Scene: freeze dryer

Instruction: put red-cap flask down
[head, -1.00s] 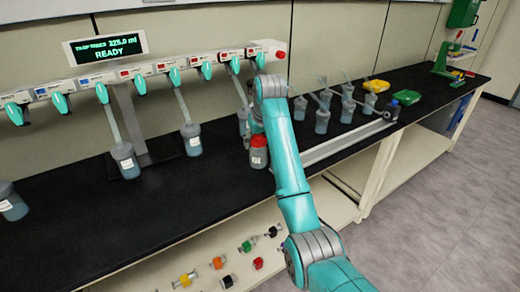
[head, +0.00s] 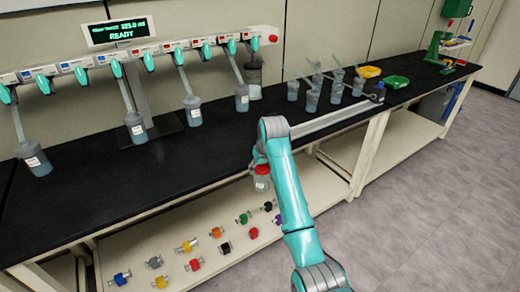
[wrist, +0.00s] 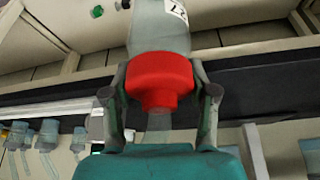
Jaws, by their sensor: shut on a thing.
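The red-cap flask shows in the head view (head: 262,183) and the wrist view (wrist: 160,35). It has a clear body with a white label, and a red cap (wrist: 160,80). My gripper (wrist: 160,92) is shut on it at the cap, one finger on each side. In the head view my gripper (head: 261,162) hangs with the flask just in front of the bench's front edge, with the lower shelf behind it in the picture. The flask looks roughly upright, and nothing visible touches its base. My arm hides part of the scene to its right.
The black bench top (head: 120,185) has a wide clear stretch at the front. Flasks hang along the freeze dryer manifold (head: 130,55). Several flasks (head: 311,97) stand at the back right by a pale rail (head: 335,118). Coloured valves (head: 188,246) lie on the lower shelf.

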